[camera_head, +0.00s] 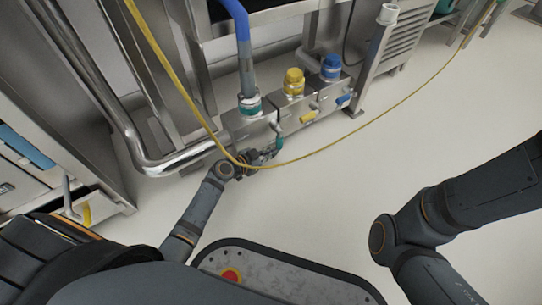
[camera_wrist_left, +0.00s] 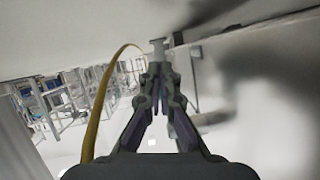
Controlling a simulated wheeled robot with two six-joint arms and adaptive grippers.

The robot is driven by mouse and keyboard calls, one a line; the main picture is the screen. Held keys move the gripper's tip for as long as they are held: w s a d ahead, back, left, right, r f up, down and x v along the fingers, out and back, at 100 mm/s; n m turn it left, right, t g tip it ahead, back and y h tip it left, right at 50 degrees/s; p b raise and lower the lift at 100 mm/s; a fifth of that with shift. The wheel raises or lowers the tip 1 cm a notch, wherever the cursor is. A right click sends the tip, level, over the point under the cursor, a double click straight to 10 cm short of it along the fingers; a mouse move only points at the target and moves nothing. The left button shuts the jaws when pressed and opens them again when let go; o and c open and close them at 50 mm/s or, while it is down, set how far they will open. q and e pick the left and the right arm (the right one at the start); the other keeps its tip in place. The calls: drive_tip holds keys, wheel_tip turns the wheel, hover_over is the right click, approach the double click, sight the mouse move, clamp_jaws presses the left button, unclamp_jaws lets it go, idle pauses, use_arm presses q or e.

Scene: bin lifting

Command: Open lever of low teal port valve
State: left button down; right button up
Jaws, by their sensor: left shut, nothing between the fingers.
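The low teal port (camera_head: 250,104) has a teal collar with a blue hose plugged in, on a metal manifold block.
A yellow-capped port (camera_head: 293,82) with a yellow lever (camera_head: 308,117) and a blue-capped port (camera_head: 331,67) with a blue lever (camera_head: 344,99) stand to the right. A yellow cable (camera_head: 372,132) crosses in front of the manifold and passes near my left wrist. Open floor lies right.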

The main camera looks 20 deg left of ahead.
use_arm(q)
drive_tip(key=shift+w+r, duration=0.1)
drive_tip(key=shift+r, duration=0.2)
drive_tip(key=v, duration=1.2)
drive_tip(key=shift+f, duration=0.35)
